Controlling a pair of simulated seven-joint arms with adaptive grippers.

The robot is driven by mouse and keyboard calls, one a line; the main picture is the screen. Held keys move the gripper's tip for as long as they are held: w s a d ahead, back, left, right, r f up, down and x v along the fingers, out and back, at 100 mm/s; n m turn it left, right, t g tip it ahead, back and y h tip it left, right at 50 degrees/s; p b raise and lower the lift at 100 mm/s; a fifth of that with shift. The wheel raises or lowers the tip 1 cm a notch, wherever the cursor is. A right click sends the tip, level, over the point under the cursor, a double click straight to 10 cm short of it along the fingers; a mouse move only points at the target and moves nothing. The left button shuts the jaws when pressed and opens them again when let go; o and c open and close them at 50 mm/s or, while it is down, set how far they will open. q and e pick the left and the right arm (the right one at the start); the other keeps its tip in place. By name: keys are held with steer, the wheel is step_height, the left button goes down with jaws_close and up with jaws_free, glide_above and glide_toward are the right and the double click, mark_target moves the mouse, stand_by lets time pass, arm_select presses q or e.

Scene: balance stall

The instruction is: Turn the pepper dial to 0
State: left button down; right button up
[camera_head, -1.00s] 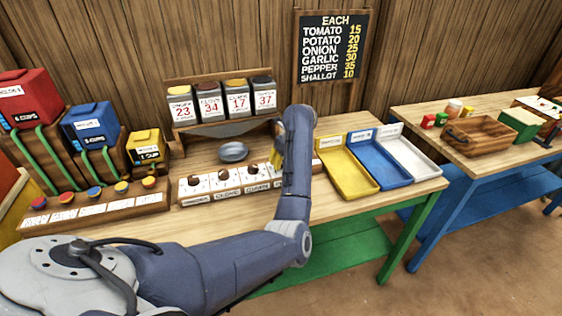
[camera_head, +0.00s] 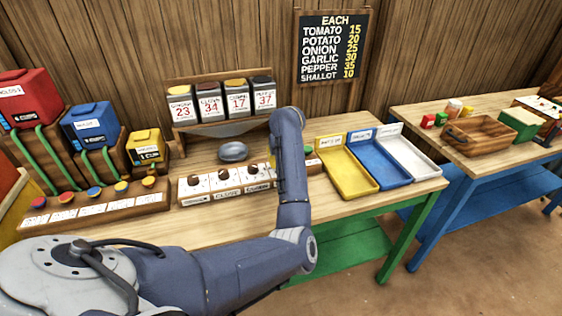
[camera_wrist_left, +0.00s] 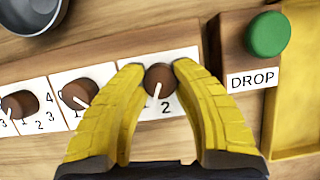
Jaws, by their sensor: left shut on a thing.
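In the left wrist view, my left gripper (camera_wrist_left: 159,72) is shut on a brown round dial knob (camera_wrist_left: 160,82), one yellow finger on each side. The knob's white pointer line points down, near the printed 1 and 2. This is the dial at the right end of a white-plated row, beside the DROP block; its name label is hidden. In the head view, my arm covers this dial and most of the gripper. Other brown dials (camera_wrist_left: 79,93) (camera_head: 195,181) sit to its left on the dial panel (camera_head: 185,199). My right gripper is not in view.
A green button (camera_wrist_left: 268,34) tops the DROP block just right of the held dial. Yellow (camera_head: 348,172), blue and white trays lie farther right. A grey metal bowl (camera_head: 233,151) sits behind the panel, below several numbered jars (camera_head: 208,105).

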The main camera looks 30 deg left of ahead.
arm_select(q)
steer(key=m, duration=0.2)
steer(key=m+h, duration=0.1)
steer(key=m, duration=0.1)
steer(key=m+t+h, duration=0.1)
steer(key=m, duration=0.1)
steer(key=shift+a+r, duration=0.2)
steer(key=shift+a, duration=0.05)
steer(key=m+h, duration=0.2)
steer(key=m, duration=0.4)
steer(key=shift+d, duration=0.1)
steer(key=shift+m, duration=0.4)
steer(key=c, duration=1)
jaws_free()
steer(key=shift+w+d+f, duration=0.1)
steer(key=shift+o, duration=0.2)
steer(key=shift+h, duration=0.3)
